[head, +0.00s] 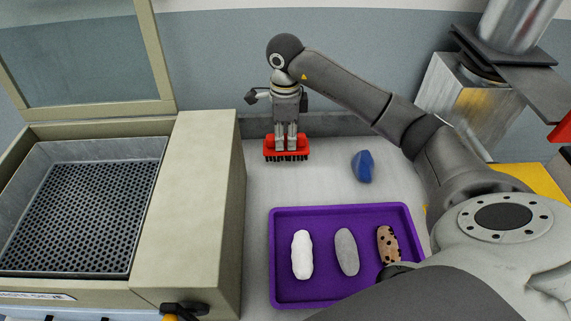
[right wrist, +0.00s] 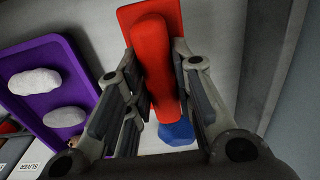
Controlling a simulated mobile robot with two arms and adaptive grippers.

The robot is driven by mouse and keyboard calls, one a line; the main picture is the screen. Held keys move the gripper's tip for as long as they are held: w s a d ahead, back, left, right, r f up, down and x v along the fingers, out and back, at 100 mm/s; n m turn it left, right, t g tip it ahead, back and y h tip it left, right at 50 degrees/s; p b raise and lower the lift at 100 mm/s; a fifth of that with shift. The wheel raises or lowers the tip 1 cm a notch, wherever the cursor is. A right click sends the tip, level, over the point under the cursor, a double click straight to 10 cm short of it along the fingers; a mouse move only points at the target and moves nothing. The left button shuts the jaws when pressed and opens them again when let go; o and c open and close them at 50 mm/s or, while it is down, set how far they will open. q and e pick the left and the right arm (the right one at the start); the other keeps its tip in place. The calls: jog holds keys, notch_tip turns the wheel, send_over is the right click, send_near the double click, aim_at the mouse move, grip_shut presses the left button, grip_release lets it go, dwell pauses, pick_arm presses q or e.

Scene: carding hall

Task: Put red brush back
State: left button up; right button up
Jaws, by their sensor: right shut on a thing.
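The red brush (head: 286,155) with dark bristles pointing down is at the back of the worktop, close to the rear ledge. My right gripper (head: 287,142) points down and is shut on the brush from above. In the right wrist view the brush's red body (right wrist: 153,60) runs between the two fingers of the gripper (right wrist: 158,95). I cannot tell whether the bristles touch the worktop. My left gripper is not in view.
A purple tray (head: 325,212) holds a white, a grey and a spotted brown oblong piece. A blue faceted object (head: 362,166) lies behind the tray. A cream machine (head: 195,200) with a perforated basin stands left. The worktop between brush and tray is clear.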

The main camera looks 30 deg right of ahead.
aim_at(286, 158)
notch_tip(286, 158, down, 3)
jog(key=shift+s+a+r+p, duration=0.1)
jog(key=shift+s+r+p, duration=0.05)
jog(key=shift+p, duration=0.2)
notch_tip(286, 158, down, 4)
jog(key=shift+f+p, duration=0.25)
jog(key=shift+p, duration=0.35)
jog(key=shift+f, duration=0.3)
jog(key=o, duration=0.9)
jog(key=shift+r, duration=0.1)
